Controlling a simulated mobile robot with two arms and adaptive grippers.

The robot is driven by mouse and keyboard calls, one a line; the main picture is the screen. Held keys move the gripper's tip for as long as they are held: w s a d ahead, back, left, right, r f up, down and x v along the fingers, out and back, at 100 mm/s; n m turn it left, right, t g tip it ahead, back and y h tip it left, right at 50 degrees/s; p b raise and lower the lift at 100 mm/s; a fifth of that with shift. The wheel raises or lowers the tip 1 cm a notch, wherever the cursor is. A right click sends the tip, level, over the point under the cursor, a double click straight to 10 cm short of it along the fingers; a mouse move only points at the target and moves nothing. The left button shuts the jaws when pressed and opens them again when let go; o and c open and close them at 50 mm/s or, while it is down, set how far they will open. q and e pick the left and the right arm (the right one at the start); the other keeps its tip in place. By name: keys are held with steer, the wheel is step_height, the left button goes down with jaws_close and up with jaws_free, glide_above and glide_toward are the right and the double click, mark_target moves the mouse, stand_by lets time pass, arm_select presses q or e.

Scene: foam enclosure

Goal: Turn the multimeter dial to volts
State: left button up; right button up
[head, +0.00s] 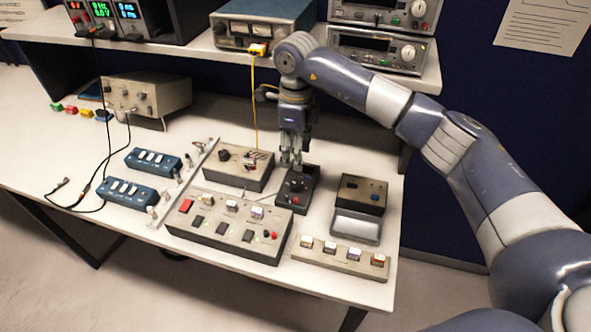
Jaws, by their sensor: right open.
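A small dark box with a round black dial (296,184), which looks like the multimeter (300,203), lies on the bench right of centre. Its dial marks are too small to read, so I cannot tell the setting. My right gripper (291,163) points down over the far end of this box. Its fingers are open with nothing seen between them. The fingertips are close behind the dial, and I cannot tell whether they touch the box. My left gripper is not in view.
A grey box with a black knob (239,168) stands left of the multimeter. A wide switch panel (228,228) is in front, and a dark box (361,196) is at right. A yellow cable (254,105) hangs behind. Shelf instruments stand at the back.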

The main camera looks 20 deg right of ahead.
mark_target(296, 184)
steer(key=f, duration=0.1)
steer(key=s+f+p, duration=0.1)
steer(key=f, duration=0.1)
steer(key=shift+s+a+f+p, duration=0.25)
steer(key=shift+s+f+p, duration=0.05)
steer(key=shift+s+f, duration=0.05)
steer(key=f+p, duration=0.1)
steer(key=f, duration=0.2)
steer(key=shift+w+f, duration=0.1)
steer(key=shift+w, duration=0.1)
steer(key=shift+w+f, duration=0.1)
steer(key=shift+f, duration=1.25)
steer(key=shift+d, duration=0.1)
steer(key=shift+c, duration=1.1)
jaws_close()
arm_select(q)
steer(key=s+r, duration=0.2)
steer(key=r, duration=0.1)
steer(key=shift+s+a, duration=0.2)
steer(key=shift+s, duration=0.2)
